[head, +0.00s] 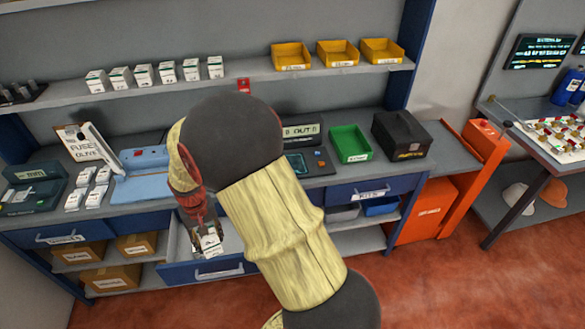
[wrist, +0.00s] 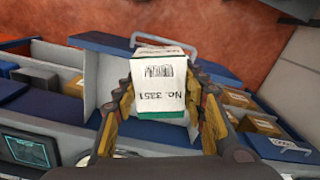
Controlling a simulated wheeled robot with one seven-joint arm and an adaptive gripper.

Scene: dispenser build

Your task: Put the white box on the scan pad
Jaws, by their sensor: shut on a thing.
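The white box (wrist: 158,82) has a barcode, the print "No. 3351" and a green lower edge. In the wrist view it sits between the fingers of my gripper (wrist: 162,102), which is shut on it. In the head view the white box (head: 209,243) hangs under my gripper (head: 205,226), over the open drawer (head: 203,271). I cannot tell if it touches the drawer. A dark device with a lit screen (head: 297,163) and a blue-marked top stands on the counter, partly hidden by my arm; I cannot tell for sure that it is the scan pad.
Several white boxes (head: 154,75) stand on the upper shelf, more (head: 97,187) on the counter at left beside a blue tray (head: 146,186). A green bin (head: 350,143) and a black case (head: 401,134) stand at right. Yellow bins (head: 337,54) line the shelf.

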